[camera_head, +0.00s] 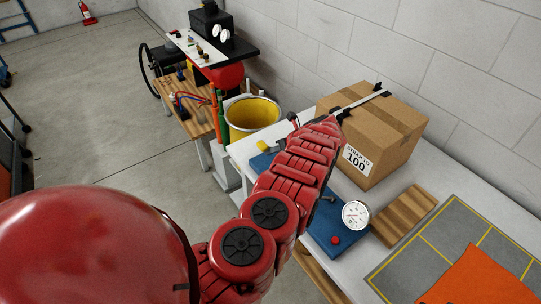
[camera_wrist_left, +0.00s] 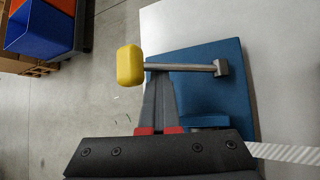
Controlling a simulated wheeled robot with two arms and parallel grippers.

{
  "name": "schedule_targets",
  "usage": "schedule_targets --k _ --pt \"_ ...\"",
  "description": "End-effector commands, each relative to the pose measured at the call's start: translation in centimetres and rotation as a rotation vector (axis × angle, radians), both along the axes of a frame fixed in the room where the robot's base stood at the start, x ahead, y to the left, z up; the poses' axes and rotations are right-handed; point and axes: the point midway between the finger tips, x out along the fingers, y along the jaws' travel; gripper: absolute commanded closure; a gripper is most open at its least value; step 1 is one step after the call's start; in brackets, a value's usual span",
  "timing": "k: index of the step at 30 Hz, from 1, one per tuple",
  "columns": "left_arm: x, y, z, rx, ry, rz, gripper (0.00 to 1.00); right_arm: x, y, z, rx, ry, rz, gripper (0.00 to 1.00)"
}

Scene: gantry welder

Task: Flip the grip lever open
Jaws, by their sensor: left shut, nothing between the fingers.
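The grip lever is a grey bar (camera_wrist_left: 190,67) with a yellow knob (camera_wrist_left: 130,65) at its left end and a square block (camera_wrist_left: 221,68) at its right end in the left wrist view. It lies over a blue plate (camera_wrist_left: 215,90). In the head view the yellow knob (camera_head: 262,146) shows left of my red arm, beside the blue base (camera_head: 340,228). My left gripper (camera_wrist_left: 160,78) is shut and empty. Its tips are at the lever bar, just right of the knob; I cannot tell whether they touch. In the head view my arm hides most of the lever.
A cardboard box (camera_head: 380,140) marked "STRAP TO 100" stands on the white bench behind the base. A dial gauge (camera_head: 356,214), a red button (camera_head: 335,240) and a wooden block (camera_head: 404,215) are near the arm. A yellow-lined bucket (camera_head: 252,113) stands beyond.

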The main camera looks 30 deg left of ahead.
Motion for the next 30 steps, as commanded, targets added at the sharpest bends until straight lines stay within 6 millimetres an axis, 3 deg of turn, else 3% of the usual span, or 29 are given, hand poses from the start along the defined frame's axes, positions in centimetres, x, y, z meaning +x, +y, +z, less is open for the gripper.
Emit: schedule_targets --k 25,30 --pt "0.2 0.0 1.0 0.003 -0.007 -0.003 1.0 0.0 0.0 0.3 0.0 0.0 0.0 1.0" --pt "0.6 -1.4 2.0 0.002 -0.01 -0.006 1.0 0.0 0.0 0.5 0.0 0.0 0.0 1.0"
